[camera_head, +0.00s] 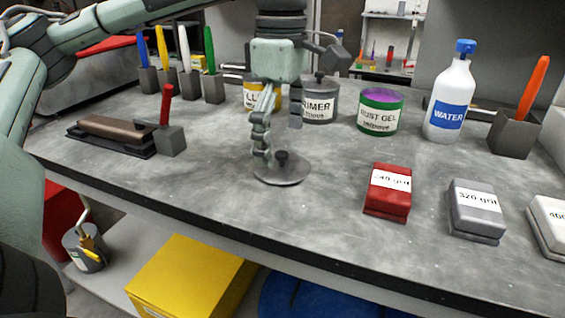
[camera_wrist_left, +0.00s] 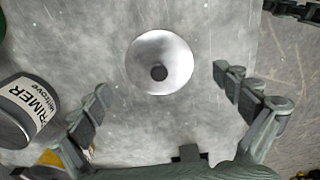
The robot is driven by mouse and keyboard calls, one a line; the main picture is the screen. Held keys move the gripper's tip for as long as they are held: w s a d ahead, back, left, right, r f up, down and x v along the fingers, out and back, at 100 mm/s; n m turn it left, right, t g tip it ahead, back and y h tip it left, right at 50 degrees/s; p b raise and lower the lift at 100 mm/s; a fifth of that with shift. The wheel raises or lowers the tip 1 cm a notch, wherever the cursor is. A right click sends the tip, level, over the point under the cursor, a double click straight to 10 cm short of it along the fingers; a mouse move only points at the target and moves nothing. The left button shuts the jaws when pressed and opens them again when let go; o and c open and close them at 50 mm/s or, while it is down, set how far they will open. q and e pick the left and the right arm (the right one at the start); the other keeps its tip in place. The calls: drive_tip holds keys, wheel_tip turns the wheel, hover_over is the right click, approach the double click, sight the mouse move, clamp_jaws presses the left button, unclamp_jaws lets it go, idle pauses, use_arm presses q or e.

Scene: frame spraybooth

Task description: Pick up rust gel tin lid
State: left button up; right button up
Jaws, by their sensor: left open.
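The rust gel tin lid (camera_head: 283,174) is a round grey disc with a dark knob, lying knob up on the grey table near its front edge. It also shows whole in the left wrist view (camera_wrist_left: 172,81). The purple-topped rust gel tin (camera_head: 380,113) stands open behind it to the right. My left gripper (camera_head: 277,138) points down just above the lid, open and empty. In the left wrist view its fingers (camera_wrist_left: 162,82) are spread wide, with the lid's knob between and slightly beyond them. A dark jointed part at the top right corner there looks like my right gripper (camera_wrist_left: 292,10); its jaws are unclear.
The primer tin (camera_head: 320,103) and a yellow tin (camera_head: 262,96) stand close behind my left gripper. The water bottle (camera_head: 450,97) is at the back right. A red sanding block (camera_head: 388,192) and grey one (camera_head: 476,211) lie right. Table between lid and red block is clear.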

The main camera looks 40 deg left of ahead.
sight(282, 161)
use_arm(q)
drive_tip(key=shift+f, duration=1.25)
drive_tip(key=shift+s, duration=0.1)
drive_tip(key=c, duration=2.1)
drive_tip(key=shift+c, duration=0.9)
drive_tip(key=shift+f, duration=0.1)
clamp_jaws()
